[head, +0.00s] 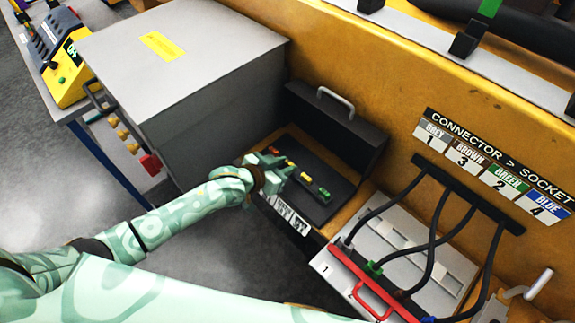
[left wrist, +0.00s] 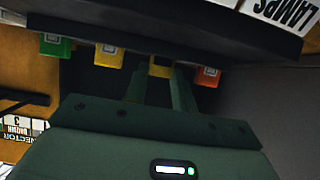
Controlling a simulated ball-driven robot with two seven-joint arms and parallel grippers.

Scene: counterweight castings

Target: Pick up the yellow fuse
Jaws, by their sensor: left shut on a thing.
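The yellow fuse (left wrist: 160,66) sits between the fingers of my left gripper (left wrist: 158,84) in the left wrist view, and the gripper is shut on it. In the head view my left gripper (head: 283,166) is over the left end of the open black case (head: 341,184), with the yellow fuse (head: 291,164) at its fingertips, partly hidden. The fuse is in line with the others; I cannot tell whether it is raised. My right gripper is not in view.
A grey cabinet (head: 185,70) stands left of the case. A cabled socket box (head: 395,240) stands to the right.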

